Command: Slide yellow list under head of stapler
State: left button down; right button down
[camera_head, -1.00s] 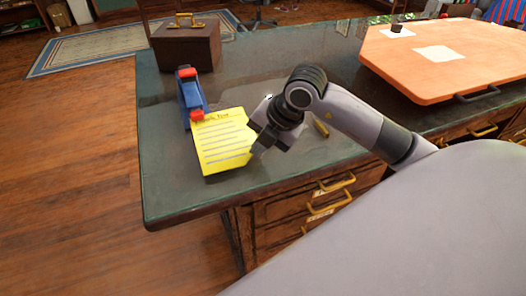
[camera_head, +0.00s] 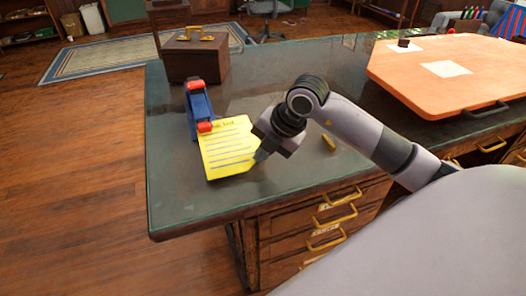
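The yellow list (camera_head: 230,155) is a lined sheet on the desk, left of centre. The blue stapler with red ends (camera_head: 197,102) stands at its upper left corner. The stapler's near red end (camera_head: 205,127) overlaps the list's top left edge in the picture; whether the paper is under it or only behind it, I cannot tell. My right gripper (camera_head: 262,152) is at the list's right edge, pointing down-left, with a fingertip at the paper. Its jaws are too hidden to show whether they grip the paper. My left gripper is out of view.
The green-topped desk (camera_head: 185,205) has free room left of and in front of the list. A brown box with a gold handle (camera_head: 195,62) stands behind the stapler. A small yellow object (camera_head: 329,142) lies right of my gripper. An orange board (camera_head: 440,85) lies at the right.

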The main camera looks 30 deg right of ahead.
jog(key=c, duration=1.3)
grip_release()
jog(key=v, duration=0.7)
